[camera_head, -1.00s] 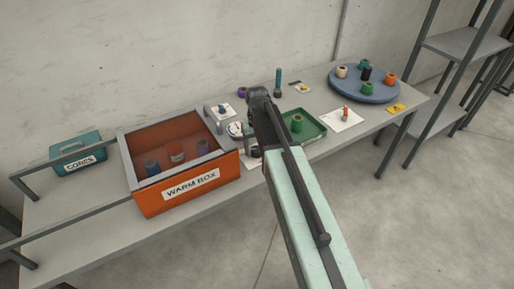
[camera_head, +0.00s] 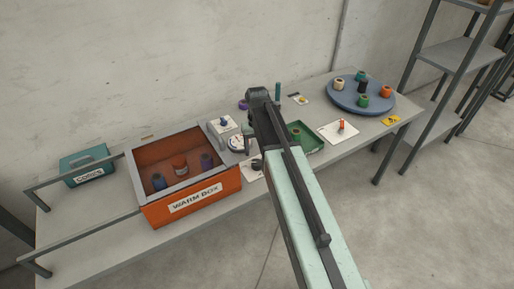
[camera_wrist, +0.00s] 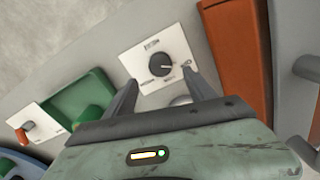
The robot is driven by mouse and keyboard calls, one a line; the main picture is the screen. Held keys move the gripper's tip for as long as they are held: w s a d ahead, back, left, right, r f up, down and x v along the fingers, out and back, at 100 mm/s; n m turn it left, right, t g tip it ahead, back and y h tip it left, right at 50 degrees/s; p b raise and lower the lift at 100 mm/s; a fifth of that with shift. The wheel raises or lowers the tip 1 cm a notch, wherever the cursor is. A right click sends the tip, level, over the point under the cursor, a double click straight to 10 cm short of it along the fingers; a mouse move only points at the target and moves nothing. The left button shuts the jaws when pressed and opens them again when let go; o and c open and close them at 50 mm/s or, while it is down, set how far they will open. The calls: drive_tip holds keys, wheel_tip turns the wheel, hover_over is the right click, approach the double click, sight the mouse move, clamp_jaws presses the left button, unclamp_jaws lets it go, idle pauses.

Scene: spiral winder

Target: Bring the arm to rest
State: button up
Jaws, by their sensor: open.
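My arm reaches from the bottom of the head view up over the table, and its far end is above the middle of the table. A white panel with a dark round knob (camera_wrist: 161,64) shows beyond and between the fingertips. I cannot tell whether the fingers touch it.
The orange warm box (camera_head: 190,201) with several spools stands left of my arm, a teal cores box (camera_head: 88,160) farther left. A green tray (camera_head: 313,146) lies right beside the arm. A blue round turntable (camera_head: 345,102) holds spools at the right. A shelf rack (camera_head: 447,58) stands beyond.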

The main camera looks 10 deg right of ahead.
drive_tip(key=s, duration=1.5)
drive_tip(key=shift+m, duration=0.4)
drive_tip(key=shift+w+a, duration=0.1)
drive_tip(key=shift+a, duration=0.05)
